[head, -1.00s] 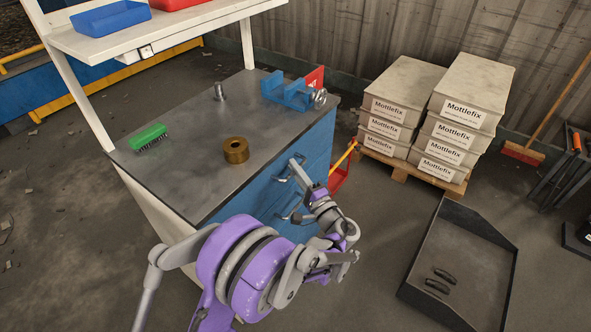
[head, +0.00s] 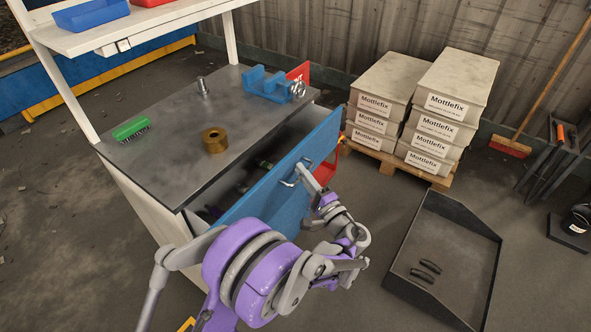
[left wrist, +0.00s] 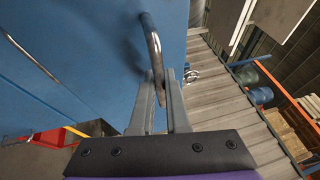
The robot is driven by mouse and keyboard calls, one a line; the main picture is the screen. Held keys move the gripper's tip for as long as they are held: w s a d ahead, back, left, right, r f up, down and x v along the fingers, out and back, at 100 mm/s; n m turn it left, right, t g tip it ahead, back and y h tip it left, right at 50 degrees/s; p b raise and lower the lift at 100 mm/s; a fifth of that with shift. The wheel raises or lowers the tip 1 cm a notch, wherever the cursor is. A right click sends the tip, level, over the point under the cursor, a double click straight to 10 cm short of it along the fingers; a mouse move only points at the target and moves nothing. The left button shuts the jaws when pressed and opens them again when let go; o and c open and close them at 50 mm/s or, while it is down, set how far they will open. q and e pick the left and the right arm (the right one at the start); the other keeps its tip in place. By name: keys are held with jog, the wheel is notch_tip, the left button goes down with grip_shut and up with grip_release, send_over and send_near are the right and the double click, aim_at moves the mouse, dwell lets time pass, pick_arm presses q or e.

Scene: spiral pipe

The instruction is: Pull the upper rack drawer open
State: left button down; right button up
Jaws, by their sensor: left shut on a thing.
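The blue upper drawer (head: 268,205) of the workbench is pulled out, with a dark gap between its front and the bench top. Small items show dimly inside, one of them green. My left gripper (head: 297,176) is at the drawer's metal handle (head: 288,182). In the left wrist view the two fingers (left wrist: 160,95) are shut around the handle bar (left wrist: 153,45), against the blue drawer front (left wrist: 95,50). My right gripper is not in view.
The grey bench top (head: 170,165) holds a brass ring (head: 214,141), a green brush (head: 130,128), a metal cylinder and a blue vise (head: 267,85). Mottlefix boxes (head: 445,105) stand on a pallet at the right. A dark tray (head: 445,250) with two small dark pieces lies on the floor.

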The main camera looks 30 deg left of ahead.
pick_arm(q)
jog(key=s+d, duration=0.1)
jog(key=d, duration=1.6)
jog(key=shift+s+d, duration=0.2)
jog(key=shift+d, duration=0.1)
jog(key=c, duration=0.9)
grip_release()
jog(key=p+v, duration=0.1)
jog(key=v, duration=0.9)
jog(key=shift+s+d+f, duration=0.15)
jog(key=shift+s+d, duration=0.1)
jog(key=shift+d, duration=0.05)
